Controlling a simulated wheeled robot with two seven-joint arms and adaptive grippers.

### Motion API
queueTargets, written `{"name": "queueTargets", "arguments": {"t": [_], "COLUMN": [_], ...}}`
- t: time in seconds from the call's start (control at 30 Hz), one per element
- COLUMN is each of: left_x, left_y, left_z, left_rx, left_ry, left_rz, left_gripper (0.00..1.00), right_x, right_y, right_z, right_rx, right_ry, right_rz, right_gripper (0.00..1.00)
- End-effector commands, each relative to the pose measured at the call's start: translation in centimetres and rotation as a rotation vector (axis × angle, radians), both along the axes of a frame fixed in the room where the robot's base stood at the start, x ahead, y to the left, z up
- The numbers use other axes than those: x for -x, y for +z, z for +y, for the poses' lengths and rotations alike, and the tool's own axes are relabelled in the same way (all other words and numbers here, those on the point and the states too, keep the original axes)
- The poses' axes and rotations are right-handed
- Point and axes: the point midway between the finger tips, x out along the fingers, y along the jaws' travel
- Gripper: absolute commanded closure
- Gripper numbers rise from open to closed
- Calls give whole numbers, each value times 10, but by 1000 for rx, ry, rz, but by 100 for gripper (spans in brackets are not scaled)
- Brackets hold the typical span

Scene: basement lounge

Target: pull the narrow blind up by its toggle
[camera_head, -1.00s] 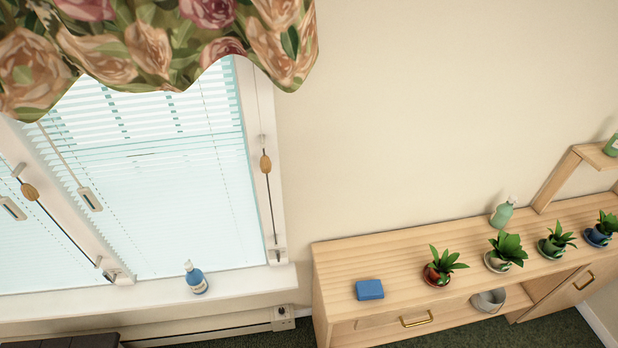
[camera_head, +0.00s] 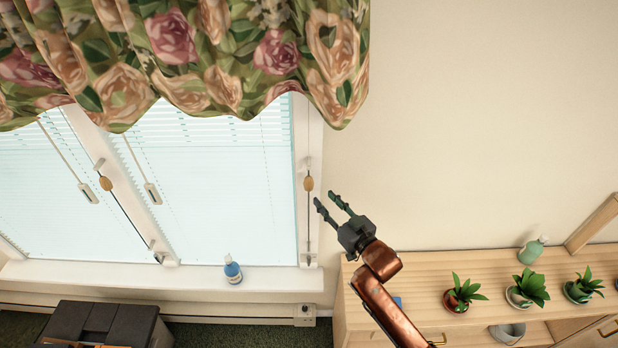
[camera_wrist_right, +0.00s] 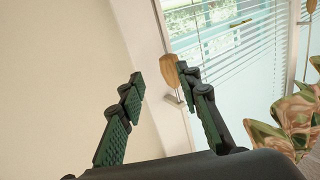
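A wooden toggle (camera_head: 309,183) hangs on a cord at the right edge of the right-hand blind (camera_head: 220,190). A second wooden toggle (camera_head: 105,183) hangs on a slanting cord by the left-hand blind (camera_head: 35,200). Both blinds are down; the left one is cut off by the picture edge, so I cannot compare widths. My right gripper (camera_head: 325,198) is open and empty, just right of and below the right-hand toggle. In the right wrist view the toggle (camera_wrist_right: 170,72) shows beyond the fingertips, close to the right finger; contact is not visible. My left gripper is not in view.
A floral valance (camera_head: 200,60) covers the window top. A blue bottle (camera_head: 233,271) stands on the sill (camera_head: 180,278). A wooden cabinet (camera_head: 410,270) at lower right bears potted plants and a green bottle (camera_head: 532,252). The wall above it is bare.

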Motion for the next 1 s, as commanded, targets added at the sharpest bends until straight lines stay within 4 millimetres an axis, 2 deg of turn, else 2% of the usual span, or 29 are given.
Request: {"name": "queueTargets", "arguments": {"t": [0.03, 0.07, 0.2, 0.6, 1.0], "left_x": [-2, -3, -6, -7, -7], "left_y": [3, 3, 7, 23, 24], "left_z": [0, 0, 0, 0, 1], "left_rx": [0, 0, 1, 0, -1], "left_ry": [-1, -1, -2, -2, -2], "left_rz": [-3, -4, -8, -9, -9], "left_gripper": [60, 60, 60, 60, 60], "right_x": [-2, -2, -10, -58, -66], "right_y": [13, 18, 27, 26, 24], "right_z": [7, 10, 22, 52, 58], "right_rx": [-5, -10, -19, -18, -18], "right_ry": [17, 25, 38, 35, 35], "right_rz": [-22, -31, -44, -42, -42], "right_gripper": [69, 69, 69, 69, 69]}}
